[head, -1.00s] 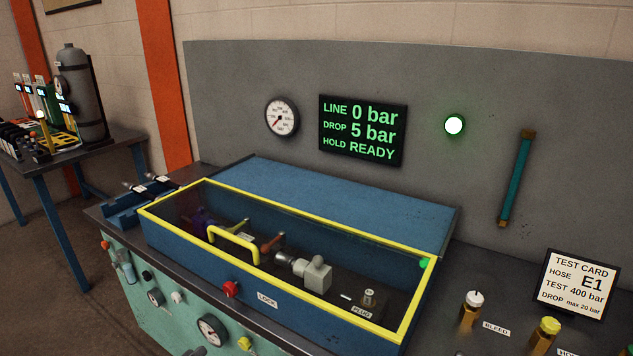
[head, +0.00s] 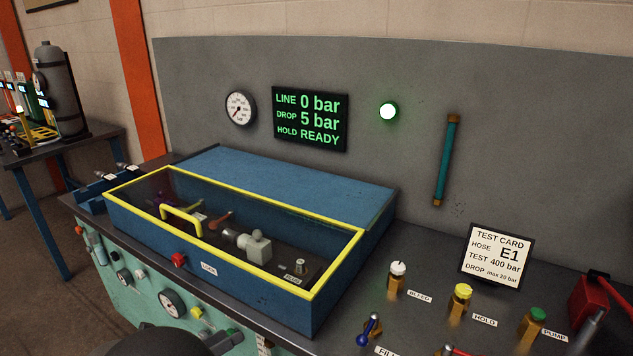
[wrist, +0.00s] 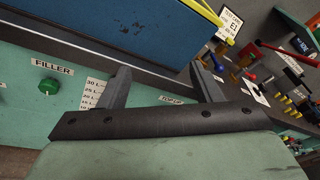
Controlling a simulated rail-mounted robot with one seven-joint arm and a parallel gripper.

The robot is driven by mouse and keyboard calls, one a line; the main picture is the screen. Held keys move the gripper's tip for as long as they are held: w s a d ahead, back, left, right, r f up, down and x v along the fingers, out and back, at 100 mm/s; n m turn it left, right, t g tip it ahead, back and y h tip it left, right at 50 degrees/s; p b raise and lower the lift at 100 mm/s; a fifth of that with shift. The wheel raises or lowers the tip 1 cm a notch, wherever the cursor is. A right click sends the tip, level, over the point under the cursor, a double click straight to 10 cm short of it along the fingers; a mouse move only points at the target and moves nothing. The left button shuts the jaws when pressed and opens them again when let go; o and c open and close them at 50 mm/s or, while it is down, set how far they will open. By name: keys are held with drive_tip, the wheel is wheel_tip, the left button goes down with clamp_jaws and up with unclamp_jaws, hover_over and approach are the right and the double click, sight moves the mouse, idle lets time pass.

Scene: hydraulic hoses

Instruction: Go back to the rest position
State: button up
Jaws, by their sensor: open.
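My gripper (wrist: 160,85) shows in the wrist view with its two dark fingers spread apart and nothing between them. It is in front of the green cabinet front, below the blue test box (wrist: 130,30). In the head view a dark rounded part of my arm shows at the bottom edge, and the fingers cannot be made out clearly there. The blue test box (head: 215,265) has its yellow-framed clear lid (head: 345,265) down. A hose fitting and a grey block (head: 254,246) show through the lid.
The display (head: 310,119) reads line 0 bar, drop 5 bar, hold ready. A green lamp (head: 387,111) is lit. Valve knobs for bleed (head: 398,270), hold (head: 462,292) and pump (head: 537,315) stand right of the box. A test card (head: 496,254) stands behind them.

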drive_tip(key=s+d+r+m+g+y, duration=0.1)
drive_tip(key=s+d+r+m+g, duration=0.1)
drive_tip(key=d+m+g, duration=0.8)
drive_tip(key=s+d+r+m+g+y, duration=0.1)
drive_tip(key=d+r+m+y, duration=0.35)
drive_tip(key=d, duration=1.15)
drive_tip(key=s+d+m+y, duration=0.5)
drive_tip(key=s+m, duration=0.7)
drive_tip(key=m, duration=0.8)
drive_tip(key=d, duration=0.2)
drive_tip(key=shift+s+d+f, duration=0.3)
drive_tip(key=shift+s+d, duration=0.05)
drive_tip(key=shift+s, duration=0.05)
drive_tip(key=shift+y, duration=0.25)
